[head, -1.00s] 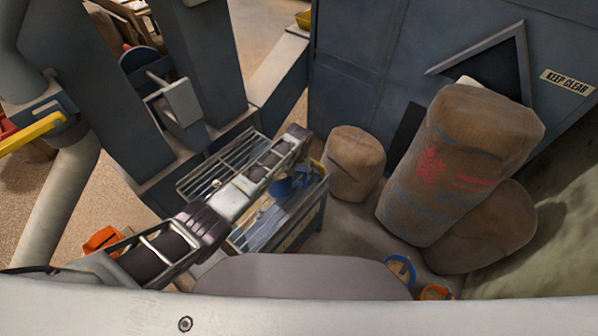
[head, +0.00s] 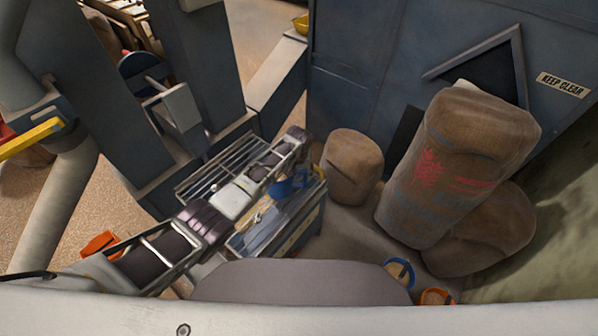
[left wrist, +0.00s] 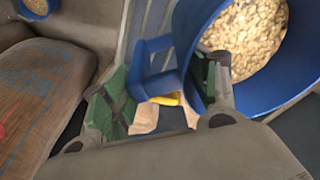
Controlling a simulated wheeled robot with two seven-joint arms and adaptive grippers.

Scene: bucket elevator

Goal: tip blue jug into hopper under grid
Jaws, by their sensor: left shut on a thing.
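The blue jug (left wrist: 190,35) is full of pale grain-like pieces in the left wrist view. Its handle (left wrist: 155,65) lies between the green pads of my left gripper (left wrist: 160,85), which is shut on it. In the head view the blue jug (head: 292,185) shows only partly, beside my left arm and over the right part of the hopper. The metal grid (head: 205,178) lies on top of the hopper (head: 302,228), with my left arm crossing above it. My arm hides part of the grid, and my fingertips are hard to make out in the head view.
Brown sacks (head: 455,165) lean together at the right, and a smaller sack (head: 352,165) stands near the hopper. Another blue container (head: 402,272) and an orange one (head: 437,297) stand on the floor. A blue-grey frame post (head: 95,95) rises behind the hopper at left.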

